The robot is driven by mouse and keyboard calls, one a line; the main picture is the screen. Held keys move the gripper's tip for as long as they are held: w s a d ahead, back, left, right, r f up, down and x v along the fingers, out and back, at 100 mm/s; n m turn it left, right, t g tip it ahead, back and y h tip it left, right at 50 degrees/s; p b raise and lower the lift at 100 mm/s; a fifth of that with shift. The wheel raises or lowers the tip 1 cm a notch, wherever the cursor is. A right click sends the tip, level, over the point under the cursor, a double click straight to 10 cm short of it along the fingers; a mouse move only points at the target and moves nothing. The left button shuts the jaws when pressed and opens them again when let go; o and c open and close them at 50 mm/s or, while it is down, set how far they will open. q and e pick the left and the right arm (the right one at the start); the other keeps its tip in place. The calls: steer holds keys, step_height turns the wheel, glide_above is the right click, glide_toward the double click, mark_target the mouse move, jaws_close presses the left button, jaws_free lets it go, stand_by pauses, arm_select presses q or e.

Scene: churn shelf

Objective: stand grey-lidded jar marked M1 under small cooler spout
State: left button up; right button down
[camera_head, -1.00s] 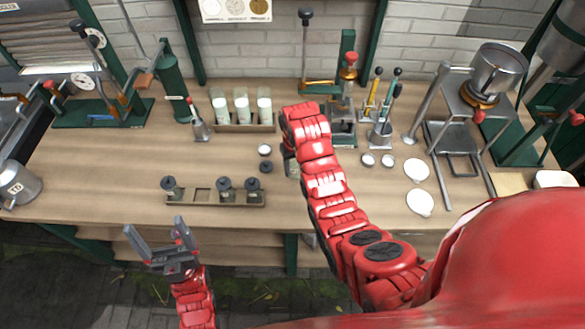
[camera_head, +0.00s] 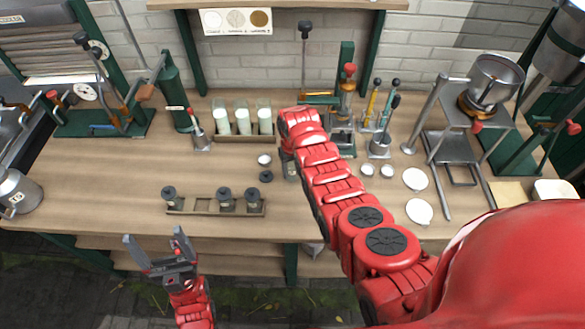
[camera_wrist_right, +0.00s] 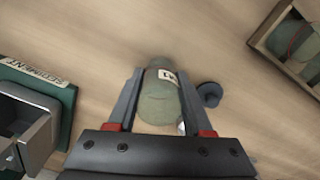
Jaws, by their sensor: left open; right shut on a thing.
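My right gripper (camera_wrist_right: 161,78) is shut on a jar (camera_wrist_right: 158,104), with one finger on each side. The jar is greenish with a white label; its marking is too small to read surely. In the head view the right wrist covers the gripper, and only part of the jar (camera_head: 291,172) shows beside it. My left gripper (camera_head: 163,262) is open and empty in front of the table's front edge. A small stand with a red knob (camera_head: 349,70) is behind the right wrist; I cannot tell whether it is the small cooler, and no spout shows clearly.
A tray (camera_head: 203,209) holds several dark-lidded jars and an empty slot. A rack of pale bottles (camera_head: 243,121) stands behind. A dark disc (camera_head: 266,177) lies near the held jar. A green block marked SEDIMENT (camera_wrist_right: 60,110) is left in the wrist view. White discs (camera_head: 415,179) lie right.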

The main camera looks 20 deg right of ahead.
steer(key=shift+f, duration=0.15)
steer(key=shift+f, duration=0.15)
steer(key=shift+c, duration=1.6)
jaws_free()
